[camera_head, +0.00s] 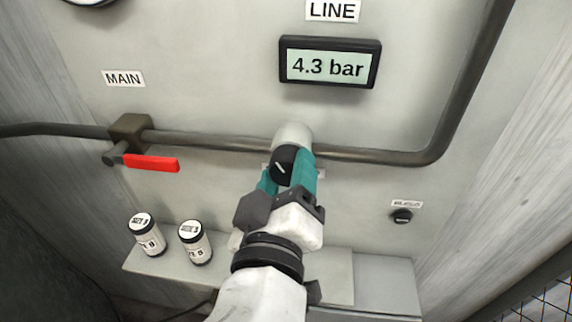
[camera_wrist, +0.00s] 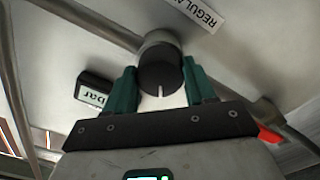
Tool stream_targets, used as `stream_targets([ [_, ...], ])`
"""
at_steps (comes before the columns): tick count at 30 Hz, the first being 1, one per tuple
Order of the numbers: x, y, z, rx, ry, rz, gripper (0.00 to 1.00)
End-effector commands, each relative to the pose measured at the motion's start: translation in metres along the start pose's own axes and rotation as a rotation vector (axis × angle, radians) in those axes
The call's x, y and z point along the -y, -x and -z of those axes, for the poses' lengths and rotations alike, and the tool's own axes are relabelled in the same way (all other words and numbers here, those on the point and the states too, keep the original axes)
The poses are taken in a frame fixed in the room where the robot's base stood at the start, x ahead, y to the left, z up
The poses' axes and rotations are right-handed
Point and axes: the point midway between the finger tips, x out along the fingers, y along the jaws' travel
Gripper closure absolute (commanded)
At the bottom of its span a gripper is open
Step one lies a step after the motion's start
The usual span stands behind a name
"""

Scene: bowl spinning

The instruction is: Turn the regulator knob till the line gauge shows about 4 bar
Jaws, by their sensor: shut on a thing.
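The line gauge (camera_head: 328,64) is a black-framed digital display under the LINE label and reads 4.3 bar. The regulator knob (camera_head: 285,166) is dark with a white pointer line and sits on a pale round body on the pipe. My gripper (camera_head: 287,175) has teal fingers, one on each side of the knob, and is shut on it. In the wrist view the knob (camera_wrist: 160,74) lies between the fingertips, with its white mark pointing down in that picture. The gauge (camera_wrist: 94,90) shows there only in part.
A red lever (camera_head: 151,163) of the MAIN valve sticks out at the left. Two labelled jars (camera_head: 147,234) (camera_head: 195,242) stand on the ledge (camera_head: 340,275) below. A small black knob (camera_head: 402,216) is at the right. The pipe (camera_head: 390,157) runs across the panel.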

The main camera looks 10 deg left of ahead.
Motion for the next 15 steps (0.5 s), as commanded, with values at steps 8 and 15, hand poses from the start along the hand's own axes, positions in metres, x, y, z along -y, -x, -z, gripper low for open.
stream_targets([
  [8, 0.0007, 0.0003, 0.0007, -0.001, 0.075, 0.002, 0.76],
  [15, 0.0012, 0.0003, 0.0003, -0.002, 0.086, 0.002, 0.76],
])
